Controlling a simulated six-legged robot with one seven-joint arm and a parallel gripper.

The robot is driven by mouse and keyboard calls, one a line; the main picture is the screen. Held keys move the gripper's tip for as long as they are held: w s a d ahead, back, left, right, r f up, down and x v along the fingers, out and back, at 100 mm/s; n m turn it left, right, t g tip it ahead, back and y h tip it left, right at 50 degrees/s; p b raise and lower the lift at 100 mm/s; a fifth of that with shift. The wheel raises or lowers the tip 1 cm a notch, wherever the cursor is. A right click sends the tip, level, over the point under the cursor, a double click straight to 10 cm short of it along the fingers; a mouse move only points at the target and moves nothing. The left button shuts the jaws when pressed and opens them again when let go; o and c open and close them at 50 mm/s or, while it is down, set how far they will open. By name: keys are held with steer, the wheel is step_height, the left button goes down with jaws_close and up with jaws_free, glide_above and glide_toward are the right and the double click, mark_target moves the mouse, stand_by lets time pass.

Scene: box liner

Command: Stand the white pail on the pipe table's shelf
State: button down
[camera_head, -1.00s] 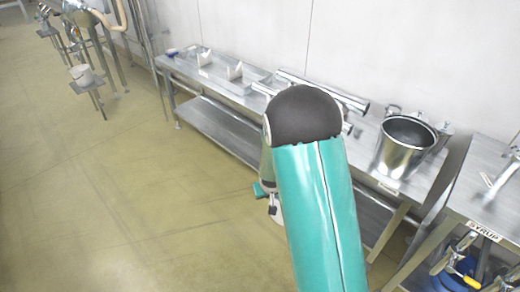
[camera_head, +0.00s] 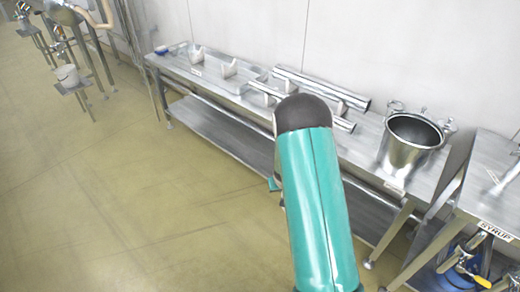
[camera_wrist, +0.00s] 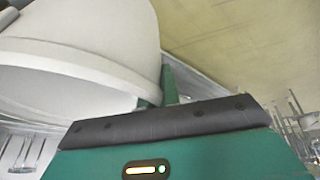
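The white pail (camera_wrist: 85,35) fills the upper left of the wrist view, tilted in that picture, its rim close to my gripper (camera_wrist: 160,92). The teal fingers appear closed at the pail's rim edge, partly hidden behind it. In the head view my arm hides the pail and most of the gripper; only a small teal piece (camera_head: 273,184) shows beside the arm. The pipe table (camera_head: 205,77) runs along the wall with steel pipes (camera_head: 320,88) on top. Its lower shelf (camera_head: 225,133) looks bare where it shows, and my arm covers part of it.
A steel pot (camera_head: 410,142) stands on the table's right end. A table marked SYRUP (camera_head: 490,185) is at the right, with valves and a blue item below. A small white container (camera_head: 67,75) sits on a stand at far left. The floor at left is open.

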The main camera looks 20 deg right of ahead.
steer(key=s+d+f, duration=0.2)
steer(key=d+f, duration=0.7)
steer(key=f, duration=0.1)
steer(key=s+d+f, duration=0.3)
steer(key=d+f, duration=0.6)
steer(key=f, duration=0.1)
steer(key=s+d+f, duration=0.3)
steer(key=d+f, duration=0.6)
steer(key=f, duration=0.1)
steer(key=shift+s+f+m, duration=0.25)
steer(key=shift+f+m, duration=0.1)
steer(key=shift+m, duration=0.05)
steer(key=shift+d, duration=0.15)
